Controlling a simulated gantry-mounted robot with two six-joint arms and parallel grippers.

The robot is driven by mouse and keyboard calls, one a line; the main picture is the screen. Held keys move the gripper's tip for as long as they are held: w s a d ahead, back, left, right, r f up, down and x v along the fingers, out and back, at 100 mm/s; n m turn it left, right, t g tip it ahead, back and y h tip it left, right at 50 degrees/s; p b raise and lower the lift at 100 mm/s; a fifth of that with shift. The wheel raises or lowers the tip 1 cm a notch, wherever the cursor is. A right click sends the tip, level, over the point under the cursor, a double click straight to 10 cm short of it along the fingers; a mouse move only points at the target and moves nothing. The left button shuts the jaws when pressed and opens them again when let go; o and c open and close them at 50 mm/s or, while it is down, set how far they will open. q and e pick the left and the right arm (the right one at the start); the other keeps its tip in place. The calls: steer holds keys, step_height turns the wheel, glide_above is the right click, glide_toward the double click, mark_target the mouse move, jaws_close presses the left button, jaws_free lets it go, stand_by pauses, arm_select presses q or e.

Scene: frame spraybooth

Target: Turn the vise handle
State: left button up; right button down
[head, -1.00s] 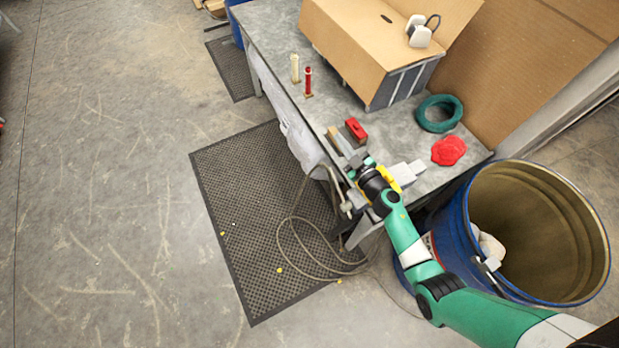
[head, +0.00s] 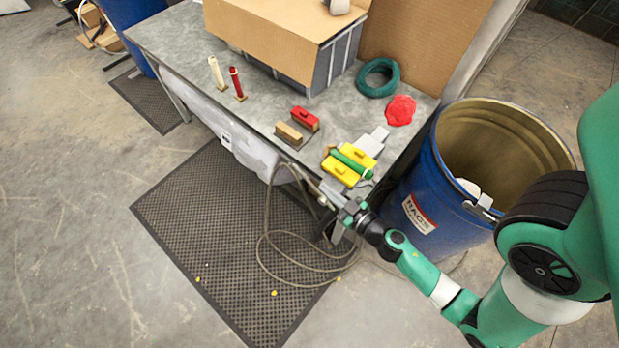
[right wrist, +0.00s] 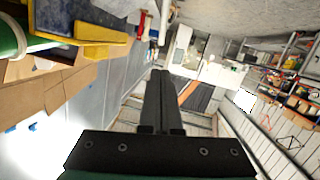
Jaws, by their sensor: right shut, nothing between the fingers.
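The vise (head: 341,172) stands at the near end of the workbench, with yellow jaw pads on both sides of a green cylinder (head: 351,163). A yellow pad (right wrist: 100,30) and the green cylinder (right wrist: 12,35) also show at the upper left of the right wrist view. My right gripper (head: 333,194) is at the bench's front edge, just in front of the vise. Its dark fingers are together and empty in the right wrist view (right wrist: 159,80). The vise handle is hidden or hard to make out beside the gripper; I cannot tell whether they touch. My left gripper is not in view.
A blue drum (head: 425,185) stands right of the bench, close to my right arm. A cable (head: 268,215) loops down to the floor mat (head: 215,225). The bench (head: 190,45) also carries a cardboard box (head: 265,45), a teal coil (head: 378,78) and a red block (head: 305,118).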

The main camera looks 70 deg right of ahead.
mark_target(301, 172)
steer(key=w+d+f, duration=0.1)
steer(key=w, duration=0.1)
steer(key=w+d+f+b, duration=0.1)
steer(key=w, duration=0.1)
steer(key=w+d+f+b, duration=0.1)
steer(key=w+d+f, duration=0.1)
steer(key=shift+w, duration=0.2)
steer(key=shift+w+d+f+b, duration=0.1)
steer(key=shift+w+f+b, duration=0.05)
steer(key=shift+f+b, duration=0.15)
steer(key=shift+w+d, duration=0.1)
steer(key=shift+w, duration=0.05)
